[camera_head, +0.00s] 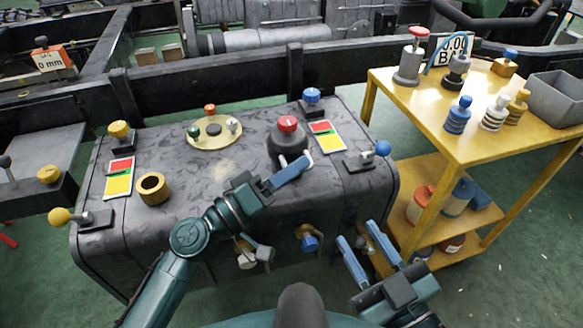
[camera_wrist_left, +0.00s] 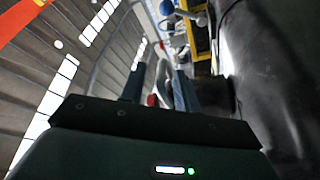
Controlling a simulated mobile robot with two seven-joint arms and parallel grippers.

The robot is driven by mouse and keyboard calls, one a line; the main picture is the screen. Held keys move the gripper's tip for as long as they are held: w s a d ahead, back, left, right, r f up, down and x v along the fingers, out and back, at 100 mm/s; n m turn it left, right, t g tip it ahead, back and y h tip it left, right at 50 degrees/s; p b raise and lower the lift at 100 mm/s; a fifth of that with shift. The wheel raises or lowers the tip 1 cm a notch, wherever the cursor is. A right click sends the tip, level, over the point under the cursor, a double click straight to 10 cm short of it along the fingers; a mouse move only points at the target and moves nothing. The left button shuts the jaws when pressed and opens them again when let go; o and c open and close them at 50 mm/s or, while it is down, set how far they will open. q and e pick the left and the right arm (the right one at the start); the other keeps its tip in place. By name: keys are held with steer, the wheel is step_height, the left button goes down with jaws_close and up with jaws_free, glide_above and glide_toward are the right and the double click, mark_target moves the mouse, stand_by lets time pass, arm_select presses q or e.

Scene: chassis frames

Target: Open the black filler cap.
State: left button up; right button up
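A dark grey-black round cap with a red top (camera_head: 287,126), which looks like the black filler cap, stands upright on the dark tank (camera_head: 225,170). My left gripper (camera_head: 308,162) reaches in from the left, with its blue fingers at the cap's near right side. I cannot tell whether they touch it. In the left wrist view its two fingers (camera_wrist_left: 160,88) are apart, with a pale grey shape and some red seen between them. I cannot tell whether these are near or far. My right gripper (camera_head: 368,250) is open and empty in front of the tank's right end.
On the tank are a yellow ring (camera_head: 152,188), a cream round plate (camera_head: 214,132) with small knobs, a blue knob (camera_head: 312,96) and a blue-ball lever (camera_head: 382,149). A yellow cart (camera_head: 460,140) with several bottles stands right. A dark rail (camera_head: 220,80) runs behind.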

arm_select(q)
jaws_close()
steer(key=shift+r, duration=0.1)
stand_by(0.5)
